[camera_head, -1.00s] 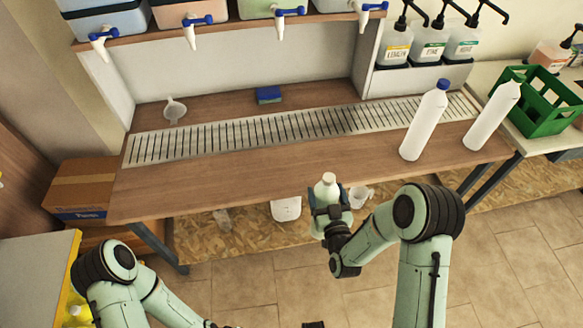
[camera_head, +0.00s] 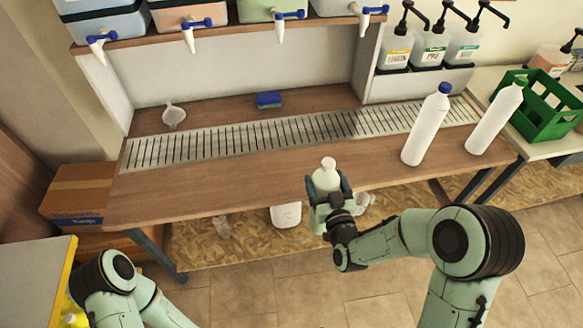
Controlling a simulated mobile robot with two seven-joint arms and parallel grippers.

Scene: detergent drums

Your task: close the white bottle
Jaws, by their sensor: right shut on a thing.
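My right gripper (camera_head: 328,187) is shut on a pale, greenish-white bottle (camera_head: 327,176). It holds the bottle roughly upright at the table's front edge, with the bottle's narrow white top showing above the fingers. I cannot tell whether that top is a cap or an open neck. A tall white bottle with a blue cap (camera_head: 426,126) stands on the wooden table (camera_head: 240,185) at the right.
A slotted drain strip (camera_head: 250,137) runs along the table. A white funnel (camera_head: 173,115) and a blue sponge (camera_head: 268,99) lie behind it. Tapped drums line the shelf above. Pump bottles (camera_head: 431,48) and a green crate (camera_head: 540,105) are at the right. The table's front left is clear.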

